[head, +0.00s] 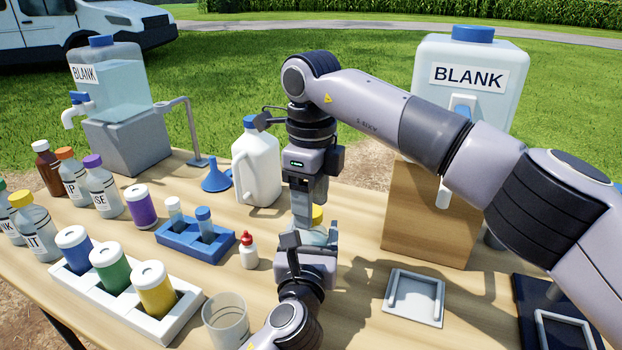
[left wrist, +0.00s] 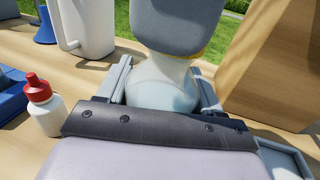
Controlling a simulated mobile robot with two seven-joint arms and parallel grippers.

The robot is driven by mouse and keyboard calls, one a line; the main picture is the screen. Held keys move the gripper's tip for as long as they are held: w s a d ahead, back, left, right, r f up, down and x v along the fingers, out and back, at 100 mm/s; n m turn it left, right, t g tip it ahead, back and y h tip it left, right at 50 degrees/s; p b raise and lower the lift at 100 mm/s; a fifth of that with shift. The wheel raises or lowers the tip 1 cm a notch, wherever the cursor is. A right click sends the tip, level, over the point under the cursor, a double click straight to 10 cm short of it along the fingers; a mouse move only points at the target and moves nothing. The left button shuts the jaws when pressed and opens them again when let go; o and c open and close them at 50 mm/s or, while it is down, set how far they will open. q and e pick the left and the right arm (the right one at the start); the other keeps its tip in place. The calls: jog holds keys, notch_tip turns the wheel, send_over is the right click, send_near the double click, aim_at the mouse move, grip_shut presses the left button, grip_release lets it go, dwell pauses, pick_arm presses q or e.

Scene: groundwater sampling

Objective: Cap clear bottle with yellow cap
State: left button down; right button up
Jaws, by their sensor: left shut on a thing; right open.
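The clear bottle (head: 315,236) stands upright near the middle of the table, partly hidden by my arms. My left gripper (left wrist: 163,78) is shut on the clear bottle, which shows pale between its fingers in the left wrist view (left wrist: 160,92). The yellow cap (head: 318,215) is at the bottle's top, mostly hidden behind my right gripper. A thin yellow edge of it shows in the left wrist view (left wrist: 201,53). My right gripper (head: 312,212) points down from above, open at the cap. I cannot tell whether the cap is fully seated.
A white jug (head: 256,165) and blue funnel (head: 216,176) stand behind. A red-capped dropper bottle (head: 249,252), blue rack (head: 193,243) and clear beaker (head: 226,322) are to the left. A wooden block (head: 425,225) and grey tray (head: 414,298) are to the right.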

jog(key=shift+f, duration=0.4)
jog(key=shift+c, duration=0.3)
jog(key=c, duration=1)
jog(key=shift+c, duration=0.2)
jog(key=shift+m, duration=0.9)
jog(key=o, duration=1.2)
jog(key=shift+o, duration=0.2)
notch_tip(320, 180, up, 12)
